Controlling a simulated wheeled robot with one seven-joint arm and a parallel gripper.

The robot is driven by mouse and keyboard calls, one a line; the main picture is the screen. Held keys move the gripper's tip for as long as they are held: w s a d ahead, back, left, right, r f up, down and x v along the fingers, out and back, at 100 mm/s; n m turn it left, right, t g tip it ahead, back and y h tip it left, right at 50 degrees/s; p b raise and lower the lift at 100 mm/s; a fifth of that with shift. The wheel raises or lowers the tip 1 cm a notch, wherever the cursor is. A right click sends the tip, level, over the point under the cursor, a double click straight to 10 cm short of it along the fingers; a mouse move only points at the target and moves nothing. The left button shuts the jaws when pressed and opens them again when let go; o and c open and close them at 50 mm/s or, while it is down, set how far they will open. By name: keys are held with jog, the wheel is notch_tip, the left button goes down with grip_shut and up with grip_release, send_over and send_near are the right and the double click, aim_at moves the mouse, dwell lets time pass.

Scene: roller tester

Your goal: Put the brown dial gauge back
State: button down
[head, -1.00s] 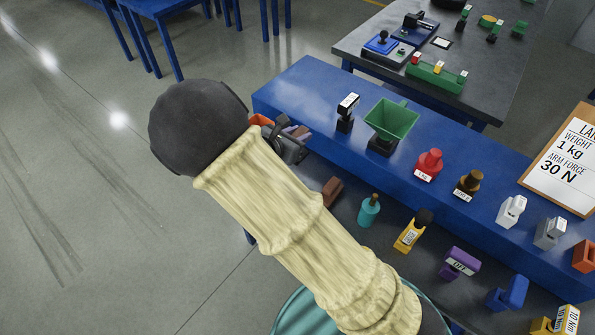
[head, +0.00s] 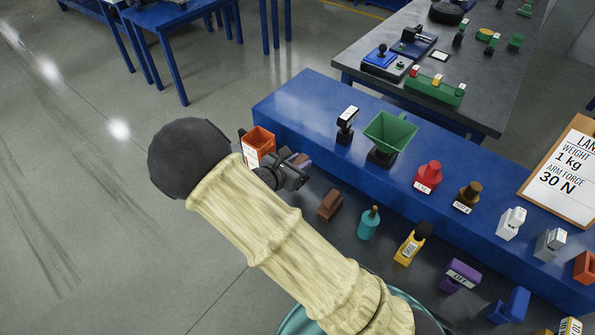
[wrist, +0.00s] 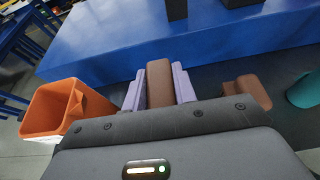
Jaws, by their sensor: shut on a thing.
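My gripper (wrist: 159,92) has purple fingers shut on a brown block-shaped thing (wrist: 159,82), which fits the brown dial gauge, though no dial face shows. In the head view my gripper (head: 300,168) is partly hidden behind my arm, just in front of the blue raised shelf (head: 285,105). Its held thing is hard to make out there. A second brown block (head: 330,205) rests on the dark lower surface, right of my gripper. It also shows in the wrist view (wrist: 247,92), apart from the fingers.
An orange open bin (head: 258,142) is close left of my gripper. On the shelf stand a black labelled piece (head: 346,125), a green funnel (head: 391,130) and a red piece (head: 428,176). A teal bottle (head: 369,222) and yellow piece (head: 412,243) stand below.

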jog(key=shift+a+f, duration=0.1)
jog(key=shift+f, duration=1.95)
jog(key=c, duration=1.1)
grip_release()
jog(key=shift+f, duration=0.15)
jog(key=shift+r, duration=0.25)
jog(key=shift+s+a, duration=0.3)
jog(key=b+v, duration=0.1)
jog(key=v, duration=1)
jog(key=shift+r, duration=0.2)
jog(key=shift+d, duration=0.1)
